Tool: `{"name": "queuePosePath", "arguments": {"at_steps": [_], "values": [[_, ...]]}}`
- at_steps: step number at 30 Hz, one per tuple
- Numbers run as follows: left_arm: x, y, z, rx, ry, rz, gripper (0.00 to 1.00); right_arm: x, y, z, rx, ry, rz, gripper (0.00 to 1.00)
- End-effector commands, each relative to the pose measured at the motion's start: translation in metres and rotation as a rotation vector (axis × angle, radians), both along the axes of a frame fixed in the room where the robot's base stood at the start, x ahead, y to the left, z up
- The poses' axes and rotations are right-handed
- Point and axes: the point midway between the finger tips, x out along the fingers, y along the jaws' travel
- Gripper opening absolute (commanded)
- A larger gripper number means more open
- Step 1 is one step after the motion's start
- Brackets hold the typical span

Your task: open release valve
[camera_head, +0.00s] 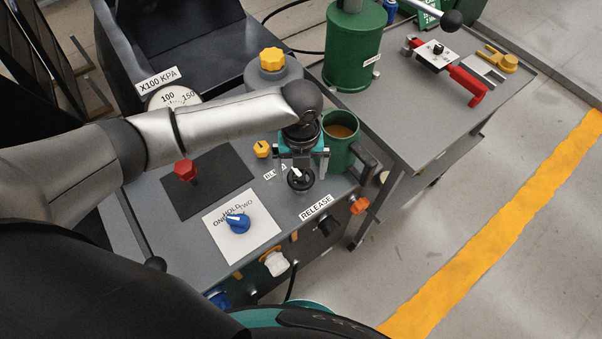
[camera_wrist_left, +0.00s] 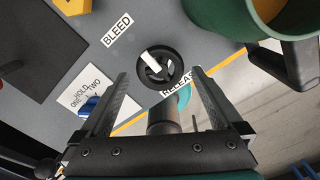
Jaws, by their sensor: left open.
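The release valve is a round black knob with a white pointer (camera_head: 300,179) on the grey cart top, beside the RELEASE label (camera_head: 316,207). My left gripper (camera_head: 301,163) points down at the knob from above. Its two fingers (camera_wrist_left: 160,82) are open, one on each side, with nothing held between them. Whether a finger touches the knob, I cannot tell. My right gripper is not in view.
A green mug (camera_head: 341,155) stands close to the right of the knob. A yellow knob (camera_head: 262,149) by the BLEED label, a red knob (camera_head: 186,170) and a blue selector (camera_head: 237,222) are on the same top. A gauge (camera_head: 174,97) is behind my left arm.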

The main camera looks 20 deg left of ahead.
Motion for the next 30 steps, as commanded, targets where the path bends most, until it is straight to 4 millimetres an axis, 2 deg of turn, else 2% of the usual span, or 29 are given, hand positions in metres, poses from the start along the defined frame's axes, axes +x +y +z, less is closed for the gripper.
{"name": "queuePosePath", "arguments": {"at_steps": [4,13,30], "values": [[0.0001,-0.0004,-0.0114,-0.001,-0.001,0.000,1.00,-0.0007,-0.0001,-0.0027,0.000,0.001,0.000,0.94],[0.0001,-0.0002,-0.0132,0.000,-0.001,0.000,1.00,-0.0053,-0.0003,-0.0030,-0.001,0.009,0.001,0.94],[0.0002,0.0002,-0.0128,0.000,-0.001,0.000,0.37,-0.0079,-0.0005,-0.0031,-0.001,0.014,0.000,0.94]]}}
